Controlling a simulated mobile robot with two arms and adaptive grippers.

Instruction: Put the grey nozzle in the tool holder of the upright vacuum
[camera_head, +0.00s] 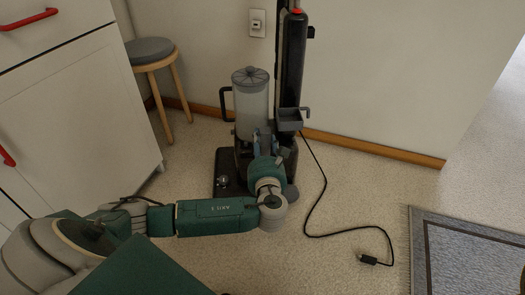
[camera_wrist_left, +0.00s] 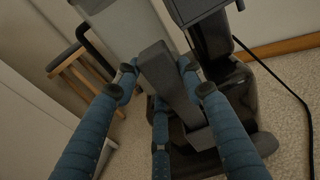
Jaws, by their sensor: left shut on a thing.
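The upright vacuum (camera_head: 252,105) stands against the wall, with a clear bin and a black column. Its tool holder (camera_head: 290,116) is a small grey open box on the right side; what looks like its underside also shows at the top of the left wrist view (camera_wrist_left: 196,10). My left gripper (camera_head: 263,143) is in front of the vacuum, just below and left of the holder. In the left wrist view its blue fingers (camera_wrist_left: 160,88) are shut around the grey nozzle (camera_wrist_left: 168,82), a bar with a wider lower end. The nozzle is outside the holder. My right gripper is out of view.
A black cord (camera_head: 322,190) runs from the vacuum to a plug on the floor at right. A round stool (camera_head: 150,50) and white cabinet (camera_head: 75,90) stand at left. Floor right of the vacuum is mostly clear.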

